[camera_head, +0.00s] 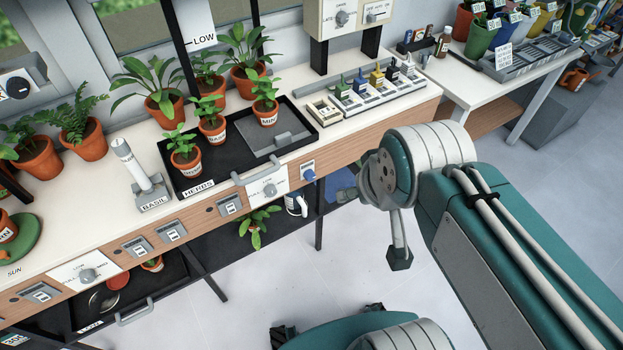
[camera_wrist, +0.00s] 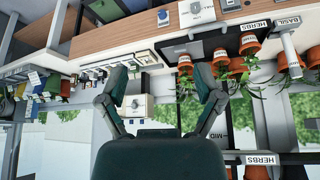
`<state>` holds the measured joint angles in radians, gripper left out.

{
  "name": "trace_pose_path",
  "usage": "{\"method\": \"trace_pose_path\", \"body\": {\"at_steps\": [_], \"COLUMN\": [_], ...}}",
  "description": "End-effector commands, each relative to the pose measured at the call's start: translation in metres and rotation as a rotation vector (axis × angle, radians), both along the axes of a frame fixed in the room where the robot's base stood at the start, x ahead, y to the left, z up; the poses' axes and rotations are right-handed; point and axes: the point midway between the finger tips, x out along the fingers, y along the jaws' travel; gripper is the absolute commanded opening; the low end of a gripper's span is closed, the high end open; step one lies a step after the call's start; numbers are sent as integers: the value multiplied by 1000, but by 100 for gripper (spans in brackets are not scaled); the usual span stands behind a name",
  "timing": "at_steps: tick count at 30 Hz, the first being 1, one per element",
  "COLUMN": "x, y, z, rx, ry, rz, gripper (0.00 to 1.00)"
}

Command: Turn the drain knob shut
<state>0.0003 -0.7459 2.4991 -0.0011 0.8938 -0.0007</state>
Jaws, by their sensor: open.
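A small blue knob (camera_head: 308,175) sits on a white plate on the wooden front of the bench, right of a white dial panel. Its label is too small to read, so I cannot confirm that it is the drain knob. In the wrist view, which is upside down, the blue knob (camera_wrist: 163,16) shows near the top, beyond the fingertips. My gripper (camera_wrist: 161,76) is open and empty, its two fingers spread wide and apart from the knob. In the head view my arm is at the right, and I cannot make out the fingers there.
A white dial panel (camera_head: 267,188) and a grey tray handle (camera_head: 262,170) are left of the blue knob. A black tray (camera_head: 218,173) with potted herbs stands above. A shelf (camera_head: 275,228) lies below.

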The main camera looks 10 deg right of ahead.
Motion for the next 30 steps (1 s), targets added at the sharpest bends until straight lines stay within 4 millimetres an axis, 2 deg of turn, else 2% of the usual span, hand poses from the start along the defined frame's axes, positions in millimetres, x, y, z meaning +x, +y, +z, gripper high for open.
{"method": "trace_pose_path", "body": {"at_steps": [2, 5, 14, 21, 30], "x": [11, 39, 144, 217, 287], "y": [-2, -7, -27, -39, -48], "z": [-1, -5, -32, -70, -138], "rx": [-9, -34, -129, -187, -223], "ry": [-9, -42, -190, -310, -462], "rz": [1, 8, 63, 133, 234], "gripper": [84, 84, 84, 84, 84]}}
